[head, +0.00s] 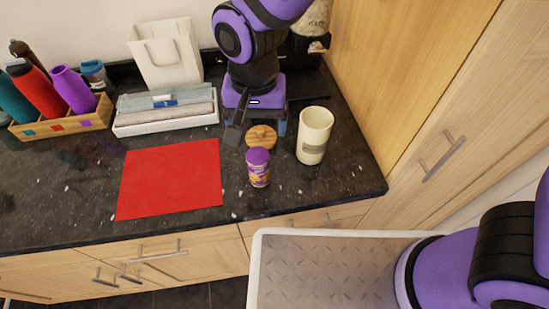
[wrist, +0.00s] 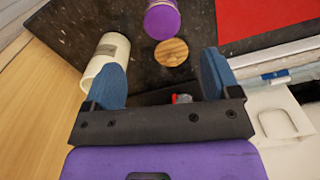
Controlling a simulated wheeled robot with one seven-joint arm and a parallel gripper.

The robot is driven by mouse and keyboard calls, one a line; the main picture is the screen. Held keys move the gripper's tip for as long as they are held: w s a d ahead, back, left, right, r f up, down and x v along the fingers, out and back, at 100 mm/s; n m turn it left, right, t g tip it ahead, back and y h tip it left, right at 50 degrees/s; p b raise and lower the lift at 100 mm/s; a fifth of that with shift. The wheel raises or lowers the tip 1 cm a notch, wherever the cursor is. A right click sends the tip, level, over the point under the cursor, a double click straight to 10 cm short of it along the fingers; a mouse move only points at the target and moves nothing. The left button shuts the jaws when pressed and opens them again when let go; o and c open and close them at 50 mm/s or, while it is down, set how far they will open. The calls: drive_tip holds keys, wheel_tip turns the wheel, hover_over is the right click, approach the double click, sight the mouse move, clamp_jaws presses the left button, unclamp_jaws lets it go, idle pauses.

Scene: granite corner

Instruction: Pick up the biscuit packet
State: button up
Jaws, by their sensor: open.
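I cannot clearly make out a biscuit packet in either view. In the wrist view a small red and white patch on something dark (wrist: 181,98) shows between my fingers, mostly hidden by the gripper's crossbar; I cannot tell what it is. My gripper (head: 260,126) points down over the dark counter, behind a round wooden disc (head: 262,137). In the wrist view its two blue fingers stand wide apart (wrist: 163,75), with nothing held between them. A small jar with a purple lid (head: 258,167) stands in front of the disc.
A cream canister (head: 314,136) stands right of the disc, near the wooden cabinet (head: 390,70). A red mat (head: 170,178) lies left. A white tray with folded cloths (head: 166,119), a white bag (head: 166,55) and a wooden bottle crate (head: 64,123) stand behind it.

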sight(257, 153)
wheel_tip(257, 153, down, 5)
drive_tip(key=shift+f, duration=0.1)
drive_tip(key=shift+a+f, duration=0.2)
drive_tip(key=shift+f, duration=2.85)
drive_tip(key=c, duration=1.1)
drive_tip(key=shift+r, duration=0.15)
